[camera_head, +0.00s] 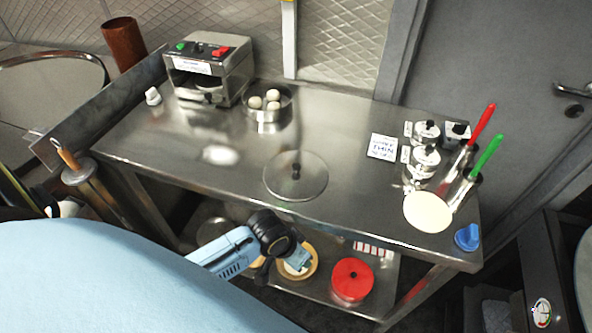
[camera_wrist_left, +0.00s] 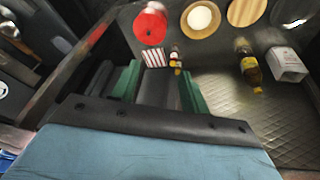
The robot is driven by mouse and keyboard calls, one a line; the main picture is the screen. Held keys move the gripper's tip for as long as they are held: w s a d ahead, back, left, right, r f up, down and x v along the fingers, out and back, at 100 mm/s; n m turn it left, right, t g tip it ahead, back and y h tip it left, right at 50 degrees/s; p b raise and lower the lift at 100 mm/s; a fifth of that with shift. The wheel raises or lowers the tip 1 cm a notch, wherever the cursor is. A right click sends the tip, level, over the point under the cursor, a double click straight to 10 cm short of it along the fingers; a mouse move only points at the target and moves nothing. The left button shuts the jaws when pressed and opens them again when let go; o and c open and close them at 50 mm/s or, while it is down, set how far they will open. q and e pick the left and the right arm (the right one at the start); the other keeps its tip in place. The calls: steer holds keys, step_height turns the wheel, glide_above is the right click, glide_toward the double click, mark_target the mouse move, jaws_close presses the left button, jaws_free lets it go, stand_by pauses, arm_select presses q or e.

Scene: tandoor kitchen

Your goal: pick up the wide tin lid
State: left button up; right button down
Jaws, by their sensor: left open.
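The wide tin lid (camera_head: 283,183) is a broad, flat metal disc with a black knob in its middle. It lies on the steel counter near the front edge in the head view, with nothing covering it. It does not show in the left wrist view. My left gripper (camera_head: 299,262) is in front of the counter, below and apart from the lid, over the lower shelf in the picture. In the left wrist view its green-sided fingers (camera_wrist_left: 160,82) are apart, with nothing held between them. My right gripper is not in view.
The steel counter (camera_head: 330,120) is clear around the lid. A bowl of white balls (camera_head: 267,119) stands behind it; steel tins (camera_head: 425,158) and a pale round disc (camera_head: 427,211) are at right. The lower shelf holds a red lid (camera_head: 352,280), bottles (camera_wrist_left: 248,68) and a striped box (camera_wrist_left: 153,57).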

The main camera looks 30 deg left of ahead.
arm_select(q)
steer(key=w+d+r+m+p, duration=0.1)
steer(key=d+r, duration=0.1)
steer(key=r, duration=0.7)
steer(key=w+d+r+m, duration=0.1)
steer(key=r, duration=0.7)
steer(key=n+g+y, duration=0.2)
steer(key=n, duration=0.1)
glide_toward(296, 166)
steer(key=f, duration=0.2)
steer(key=a+f, duration=0.1)
steer(key=shift+s+f+b, duration=0.2)
steer(key=shift+s+b, duration=0.05)
steer(key=shift+b, duration=0.05)
steer(key=shift+w+d+f, duration=0.1)
steer(key=shift+w+f, duration=0.2)
steer(key=shift+f, duration=0.55)
steer(key=shift+w+d+f, duration=0.15)
steer(key=shift+w+f, duration=0.1)
steer(key=shift+f, duration=0.6)
steer(key=shift+w+d+f, duration=0.1)
steer(key=shift+w+f, duration=0.2)
steer(key=shift+f, duration=0.55)
jaws_close()
